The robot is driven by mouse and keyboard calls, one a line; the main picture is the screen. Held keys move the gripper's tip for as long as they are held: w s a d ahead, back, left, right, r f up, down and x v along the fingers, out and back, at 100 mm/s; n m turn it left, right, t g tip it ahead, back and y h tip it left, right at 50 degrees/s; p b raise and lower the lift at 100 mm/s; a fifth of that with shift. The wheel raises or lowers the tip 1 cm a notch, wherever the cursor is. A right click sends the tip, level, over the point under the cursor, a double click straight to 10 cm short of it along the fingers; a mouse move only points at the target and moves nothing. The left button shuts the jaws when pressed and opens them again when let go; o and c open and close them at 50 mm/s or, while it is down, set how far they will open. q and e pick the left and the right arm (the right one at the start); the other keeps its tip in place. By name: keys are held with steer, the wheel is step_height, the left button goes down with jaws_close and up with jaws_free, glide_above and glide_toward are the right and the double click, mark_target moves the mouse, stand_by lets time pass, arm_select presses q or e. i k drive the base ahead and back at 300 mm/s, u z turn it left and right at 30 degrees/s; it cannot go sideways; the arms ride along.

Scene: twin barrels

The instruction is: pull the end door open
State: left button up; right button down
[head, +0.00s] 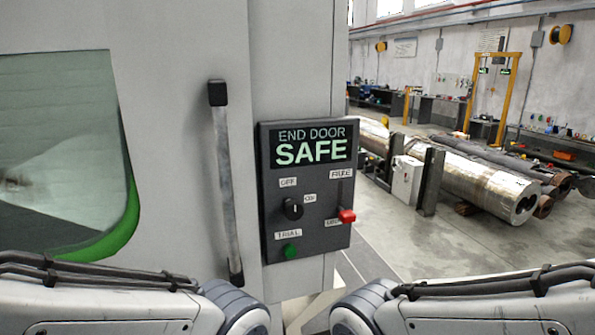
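The end door (172,60) is a light grey panel filling the left of the head view, with a green-edged window. It appears closed. A vertical metal bar handle (226,180) with black end mounts is fixed near its right side. To the right of the handle is a dark control panel (308,235) with a lit sign (310,145) reading "END DOOR SAFE". The panel has a black rotary knob (293,208), a red-tipped lever (347,215) and a green button (289,251). Both my arms show at the bottom edge, but neither gripper is in view.
Beyond the door's right edge is an open workshop floor (425,240). Large metal cylinders (485,185) lie on supports there, with a yellow frame (492,90) and benches behind. My arm links fill the lower corners. The space in front of the handle looks clear.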

mark_target(157, 177)
steer(key=z, duration=1.4)
steer(key=k, duration=0.75)
steer(key=u, duration=1.35)
steer(key=i, duration=0.5)
steer(key=u, duration=0.05)
